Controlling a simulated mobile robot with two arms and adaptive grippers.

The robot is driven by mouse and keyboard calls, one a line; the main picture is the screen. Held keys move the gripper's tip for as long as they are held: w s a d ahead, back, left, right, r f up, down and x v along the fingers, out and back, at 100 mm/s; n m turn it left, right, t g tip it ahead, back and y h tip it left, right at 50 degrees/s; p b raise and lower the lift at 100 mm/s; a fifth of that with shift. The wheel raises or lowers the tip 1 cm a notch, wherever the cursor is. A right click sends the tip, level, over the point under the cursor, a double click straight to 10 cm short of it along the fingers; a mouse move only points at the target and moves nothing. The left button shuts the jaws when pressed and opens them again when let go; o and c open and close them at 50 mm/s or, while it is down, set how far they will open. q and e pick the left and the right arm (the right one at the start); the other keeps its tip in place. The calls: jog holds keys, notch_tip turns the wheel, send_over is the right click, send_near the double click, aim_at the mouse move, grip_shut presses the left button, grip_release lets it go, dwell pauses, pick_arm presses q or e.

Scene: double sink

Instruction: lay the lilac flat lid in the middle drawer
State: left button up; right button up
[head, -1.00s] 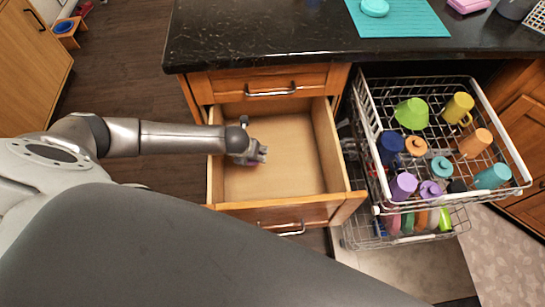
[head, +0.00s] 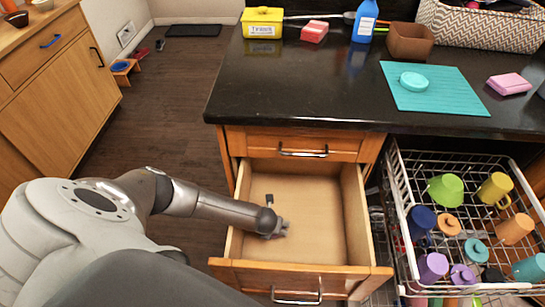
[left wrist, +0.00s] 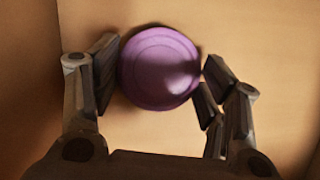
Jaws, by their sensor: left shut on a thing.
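The middle drawer (head: 325,205) is pulled out below a closed top drawer, and its pale wooden inside looks otherwise empty. My left gripper (head: 280,230) reaches down inside it, near its left side. In the left wrist view the lilac flat lid (left wrist: 158,68), round and purple, sits between the fingers of my left gripper (left wrist: 152,78). The fingers are shut on its left and right edges. The drawer's pale floor and walls surround it there. The gap between lid and floor cannot be judged. In the head view the gripper hides the lid. My right gripper is not in view.
The closed top drawer (head: 300,146) and the black counter (head: 300,95) are behind the open drawer. A pulled-out dish rack (head: 400,205) with cups and lids stands close on the right. A teal mat (head: 440,95) holds a round teal lid (head: 413,81).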

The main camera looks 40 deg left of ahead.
pick_arm(q)
jog(key=shift+f, duration=0.35)
jog(key=shift+f, duration=0.1)
jog(key=o, duration=0.5)
jog(key=shift+c, duration=0.2)
jog(key=o, duration=0.5)
jog(key=shift+c, duration=0.2)
jog(key=shift+r, duration=0.25)
jog(key=v, duration=1.1)
jog(key=shift+r, duration=0.35)
